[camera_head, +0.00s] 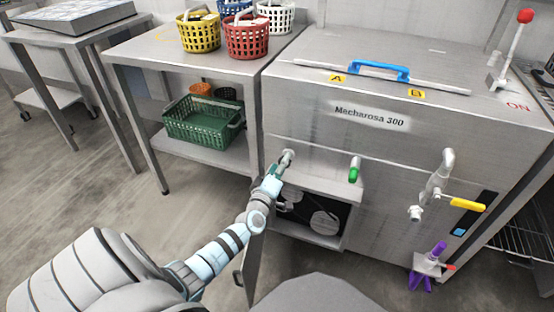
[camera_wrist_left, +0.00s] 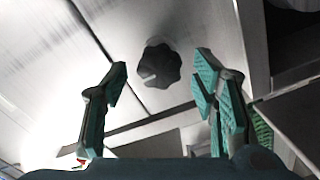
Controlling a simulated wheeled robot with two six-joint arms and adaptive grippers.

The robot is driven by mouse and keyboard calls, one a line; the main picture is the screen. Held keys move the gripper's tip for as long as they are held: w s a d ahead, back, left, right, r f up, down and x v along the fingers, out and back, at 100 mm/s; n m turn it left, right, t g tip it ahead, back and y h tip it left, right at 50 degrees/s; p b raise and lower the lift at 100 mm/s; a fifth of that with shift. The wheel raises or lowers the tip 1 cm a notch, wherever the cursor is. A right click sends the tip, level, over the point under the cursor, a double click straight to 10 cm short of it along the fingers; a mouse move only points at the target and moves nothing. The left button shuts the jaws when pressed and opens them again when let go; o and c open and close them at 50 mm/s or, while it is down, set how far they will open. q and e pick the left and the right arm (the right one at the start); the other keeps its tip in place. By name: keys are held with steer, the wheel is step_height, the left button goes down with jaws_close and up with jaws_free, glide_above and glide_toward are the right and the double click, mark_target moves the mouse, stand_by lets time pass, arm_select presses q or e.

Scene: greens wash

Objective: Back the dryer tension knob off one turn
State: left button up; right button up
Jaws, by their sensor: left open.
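A dark, lobed knob (camera_wrist_left: 160,67) sits on the metal panel in the left wrist view, between and beyond the two teal fingertips. My left gripper (camera_wrist_left: 162,84) is open, with one finger on each side of the knob in that view and a gap to each. In the head view my left gripper (camera_head: 274,174) is at the front of the steel machine (camera_head: 310,125), near a short grey cylindrical fitting (camera_head: 287,157). I cannot tell whether that fitting is the dark knob. My right gripper is not in view.
The open compartment (camera_head: 320,235) lies below the gripper, its door (camera_head: 252,262) swung out. A green handle (camera_head: 354,169), a pipe with a yellow lever (camera_head: 462,204) and a purple fitting (camera_head: 421,283) are to the right. A table (camera_head: 150,45) with baskets stands left.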

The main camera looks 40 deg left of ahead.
arm_select(q)
steer(key=v, duration=1.1)
steer(key=shift+s, duration=0.2)
